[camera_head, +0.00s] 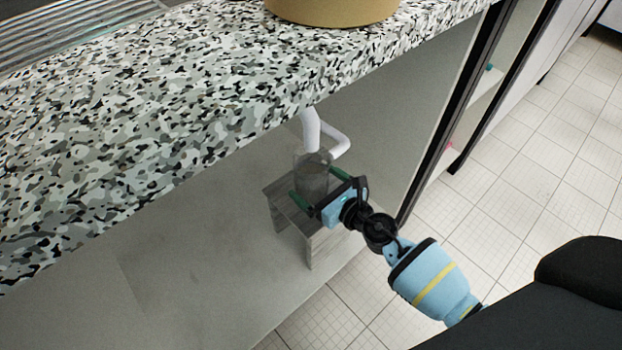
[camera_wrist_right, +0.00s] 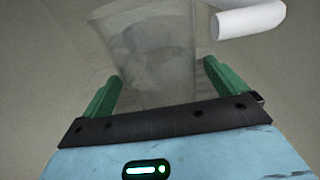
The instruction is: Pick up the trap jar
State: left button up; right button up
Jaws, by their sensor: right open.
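The trap jar (camera_head: 311,177) is a grey, see-through jar standing on a small grey stool under the counter. A white pipe end reaches down to its top in the head view. My right gripper (camera_head: 301,195) is at the jar, with one green finger on either side of it. In the right wrist view the jar (camera_wrist_right: 150,50) stands between the two open fingers of the right gripper (camera_wrist_right: 162,85). A gap shows beside the right finger; whether the left finger touches the jar I cannot tell. My left gripper is not in view.
The speckled countertop (camera_head: 150,110) overhangs the space above the jar. The white pipe (camera_head: 335,140) bends close to the jar and also shows in the right wrist view (camera_wrist_right: 250,20). The stool (camera_head: 290,215) stands near a dark cabinet post (camera_head: 440,130). Tiled floor is free at the right.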

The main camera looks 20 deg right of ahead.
jog(key=shift+x, duration=1)
jog(key=shift+d, duration=0.1)
jog(key=c, duration=1.3)
jog(key=shift+r, duration=0.2)
jog(key=shift+c, duration=0.2)
